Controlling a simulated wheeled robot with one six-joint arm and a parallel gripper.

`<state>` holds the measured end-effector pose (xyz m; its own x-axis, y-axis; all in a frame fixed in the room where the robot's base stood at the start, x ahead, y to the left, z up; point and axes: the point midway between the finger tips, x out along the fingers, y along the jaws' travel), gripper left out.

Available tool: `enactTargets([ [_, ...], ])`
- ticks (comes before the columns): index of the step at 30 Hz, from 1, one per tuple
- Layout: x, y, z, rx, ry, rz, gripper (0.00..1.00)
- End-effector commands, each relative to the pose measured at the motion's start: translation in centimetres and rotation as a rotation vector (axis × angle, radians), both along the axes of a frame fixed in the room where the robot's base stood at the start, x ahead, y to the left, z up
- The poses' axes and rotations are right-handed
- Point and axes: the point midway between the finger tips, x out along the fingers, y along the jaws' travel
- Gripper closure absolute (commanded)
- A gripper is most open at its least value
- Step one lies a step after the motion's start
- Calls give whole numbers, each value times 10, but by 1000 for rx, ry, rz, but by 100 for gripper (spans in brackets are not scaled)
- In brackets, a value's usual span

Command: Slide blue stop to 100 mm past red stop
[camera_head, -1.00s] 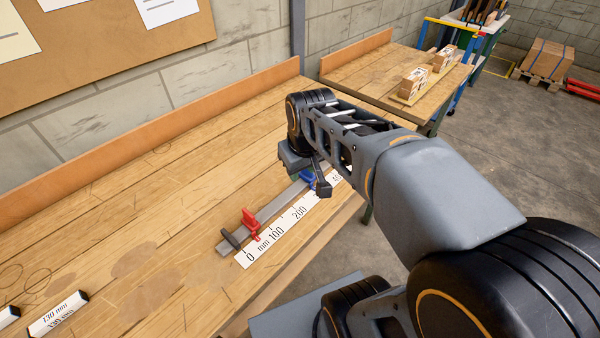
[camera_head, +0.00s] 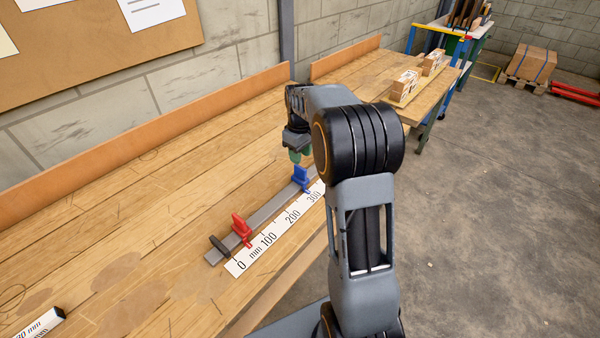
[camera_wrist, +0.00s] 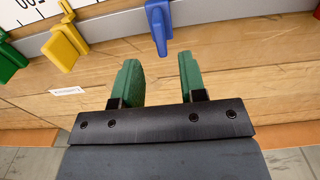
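The blue stop (camera_head: 301,179) stands on a grey rail (camera_head: 262,212) beside the printed scale (camera_head: 268,240), near the 300 mark. The red stop (camera_head: 241,229) stands on the same rail, between the 0 and 100 marks. My gripper (camera_head: 295,156) has green fingertips and is just behind the blue stop in the head view. In the wrist view my gripper (camera_wrist: 162,80) is open and empty. There the blue stop (camera_wrist: 158,24) lies ahead of the gap between the fingers, apart from them. My arm hides the scale's far end in the head view.
In the wrist view a yellow stop (camera_wrist: 65,44) and a green stop (camera_wrist: 10,58) stand left of the blue one. A dark handle (camera_head: 221,247) sits at the rail's near end. A 130 mm block (camera_head: 40,324) lies at lower left. Bench behind the rail is clear.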

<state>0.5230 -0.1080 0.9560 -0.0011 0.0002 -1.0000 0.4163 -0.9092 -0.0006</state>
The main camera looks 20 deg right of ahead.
Motion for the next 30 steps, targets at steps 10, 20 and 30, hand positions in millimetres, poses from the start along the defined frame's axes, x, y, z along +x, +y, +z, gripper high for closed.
enactTargets([
  [10,0,0,-58,0,1,-1,62],
  [20,0,0,-77,0,-1,-1,62],
  [30,0,0,-77,0,-1,-1,68],
])
